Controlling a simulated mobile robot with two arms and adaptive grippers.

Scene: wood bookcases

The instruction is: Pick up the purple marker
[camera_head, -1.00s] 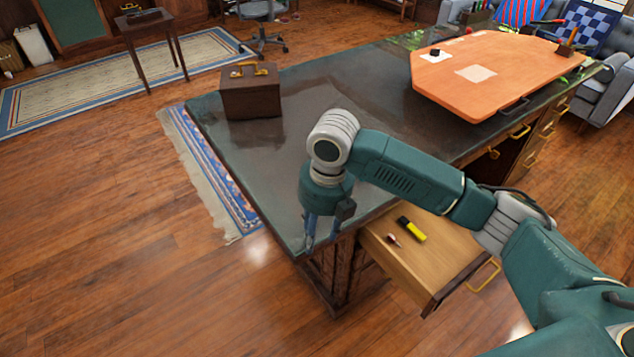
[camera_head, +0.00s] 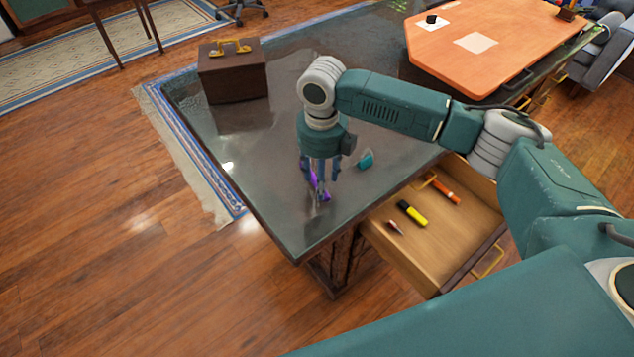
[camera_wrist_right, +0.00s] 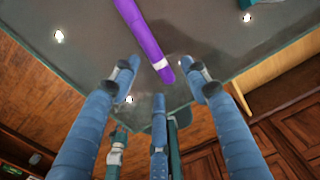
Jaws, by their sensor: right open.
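The purple marker (camera_head: 314,181) is on the dark desktop near the desk's near corner, partly hidden by my gripper's fingers in the head view. In the right wrist view the purple marker (camera_wrist_right: 144,38) is a long purple stick with a pale band near its lower end. That end reaches toward the space between the fingertips. My right gripper (camera_head: 320,190) points down at the marker, fingers spread. In the right wrist view the right gripper (camera_wrist_right: 160,82) is open, with nothing clasped. Whether a finger touches the marker cannot be told. My left gripper is out of view.
A small teal object (camera_head: 365,160) lies on the desktop just right of the gripper. An open drawer (camera_head: 462,218) below holds a yellow-and-black marker (camera_head: 412,213) and an orange marker (camera_head: 446,191). A brown box (camera_head: 233,78) stands farther back. The desktop between is clear.

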